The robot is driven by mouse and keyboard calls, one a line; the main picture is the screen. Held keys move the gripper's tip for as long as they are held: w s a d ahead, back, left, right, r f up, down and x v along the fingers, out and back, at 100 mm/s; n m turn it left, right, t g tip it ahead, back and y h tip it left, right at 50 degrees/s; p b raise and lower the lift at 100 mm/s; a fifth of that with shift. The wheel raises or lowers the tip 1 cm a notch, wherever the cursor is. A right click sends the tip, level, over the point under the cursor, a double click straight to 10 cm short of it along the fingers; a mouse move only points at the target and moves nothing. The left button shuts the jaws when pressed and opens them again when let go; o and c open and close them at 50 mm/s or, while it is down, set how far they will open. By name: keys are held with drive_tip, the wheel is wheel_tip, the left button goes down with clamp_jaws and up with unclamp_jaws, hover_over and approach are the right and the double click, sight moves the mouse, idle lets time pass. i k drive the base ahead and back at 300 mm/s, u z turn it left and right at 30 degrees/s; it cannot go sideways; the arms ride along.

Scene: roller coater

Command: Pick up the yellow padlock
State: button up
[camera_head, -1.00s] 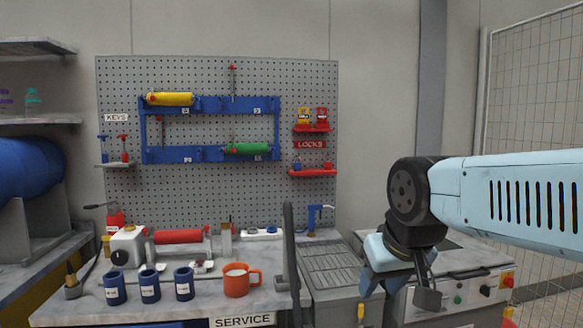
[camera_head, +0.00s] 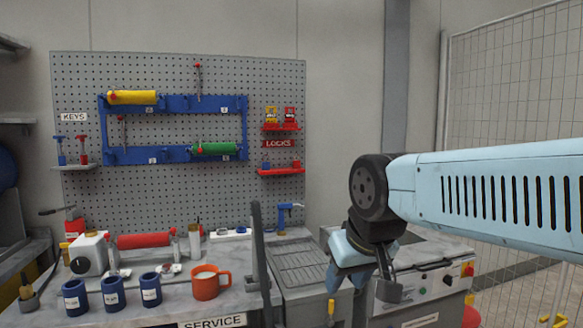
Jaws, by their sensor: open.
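A small yellow item (camera_head: 271,114), which looks like the yellow padlock, stands on the upper red shelf at the right of the pegboard. A similar red item (camera_head: 290,114) stands to its right. They are too small to see in detail. My gripper (camera_head: 363,285) hangs at the end of my pale blue arm, pointing down, lower and to the right of the shelf. It is open, with nothing visible between its fingers, and well apart from the yellow item.
A lower red shelf (camera_head: 281,172) is under the LOCKS sign (camera_head: 280,143). A dark upright post (camera_head: 259,250) stands before the bench, left of my gripper. The bench holds an orange mug (camera_head: 210,283) and several blue cups. A grey machine (camera_head: 420,275) stands behind my gripper.

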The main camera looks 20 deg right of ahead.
sight(469, 299)
drive_tip(key=z, duration=1.7)
drive_tip(key=k, duration=0.75)
drive_tip(key=i, duration=0.75)
drive_tip(key=u, duration=0.1)
